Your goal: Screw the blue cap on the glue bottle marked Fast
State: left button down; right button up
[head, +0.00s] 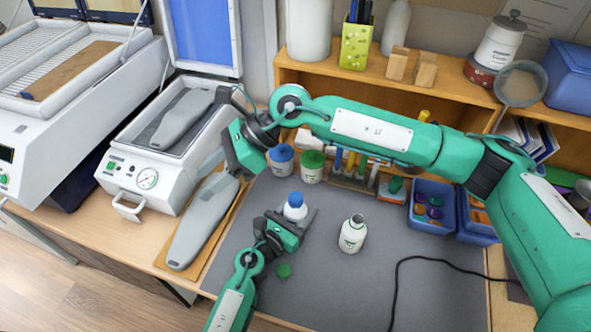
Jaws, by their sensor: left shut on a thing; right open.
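A small white bottle (295,213) with a blue cap (296,199) on top stands upright at the left of the grey mat. My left gripper (291,219) is shut around this bottle, below the cap. Its label is hidden, and I cannot tell how tightly the cap sits. A second white bottle (352,236) with green print stands uncapped to the right, its print too small to read. A green cap (283,270) lies on the mat in front. My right gripper (229,160) is open and empty, up and left of the held bottle, over the grey insole form.
The grey insole form (203,222) lies on a board at the mat's left. Pots with a blue lid (282,153) and a green lid (313,159) stand behind. Blue bins (433,222) and a black cable (398,285) are at right. The mat's (340,295) front middle is clear.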

jog(key=w+d+f+n+t+h, duration=0.2)
jog(key=w+d+f+n+h, duration=0.1)
jog(key=d+f+n+h, duration=0.3)
jog(key=n+t+h, duration=0.3)
jog(key=n+h, duration=0.1)
jog(key=n, duration=0.1)
send_over(296, 197)
jog(key=a, duration=0.1)
jog(key=shift+s+f, duration=0.3)
jog(key=shift+f, duration=0.25)
jog(key=shift+w+d+n, duration=0.25)
jog(key=shift+d+n, duration=0.05)
jog(key=shift+d, duration=0.2)
jog(key=shift+f, duration=4.05)
